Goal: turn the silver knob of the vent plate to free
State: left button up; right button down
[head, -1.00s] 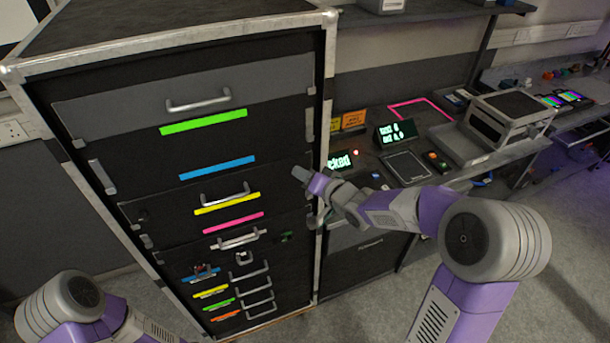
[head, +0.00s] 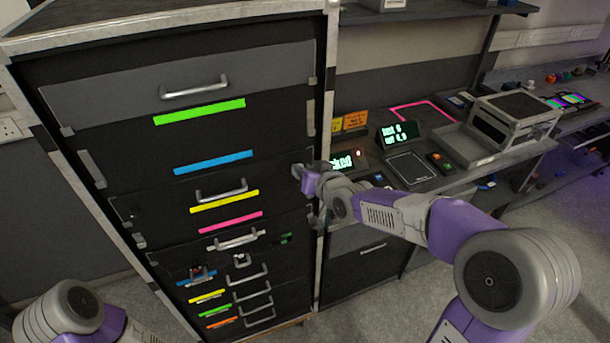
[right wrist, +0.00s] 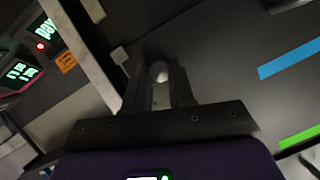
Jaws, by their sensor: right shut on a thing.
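The silver knob (right wrist: 160,71) shows in the right wrist view as a pale round end between the fingers of my right gripper (right wrist: 160,86). The gripper is shut on it, one finger on each side. In the head view, my right gripper (head: 301,172) is at the right side of the dark cabinet front, and it hides the knob there. I cannot make out the vent plate's outline or any marking of the knob's setting. My left arm shows at the lower left of the head view, but its gripper is out of the picture.
The tall black cabinet (head: 110,145) has drawers with projecting handles and coloured strips. Its metal corner edge (head: 327,110) is close to my right gripper. A bench to the right holds lit displays (head: 398,133) and a grey box (head: 512,115).

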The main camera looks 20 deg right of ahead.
jog(key=shift+a+f+n+t+h+p, duration=0.15)
jog(key=shift+n+h+p, duration=0.85)
jog(key=shift+n+p, duration=0.75)
jog(key=shift+a+r+n+t+h+p, duration=0.15)
jog(key=shift+n+h+p, duration=0.9)
jog(key=shift+p, duration=1.35)
jog(key=shift+a+f+n+t+h+p, duration=0.15)
jog(key=shift+n+h+p, duration=0.8)
jog(key=shift+n+p, duration=0.85)
jog(key=c, duration=0.9)
grip_release()
jog(key=shift+c, duration=0.2)
jog(key=shift+s, duration=0.1)
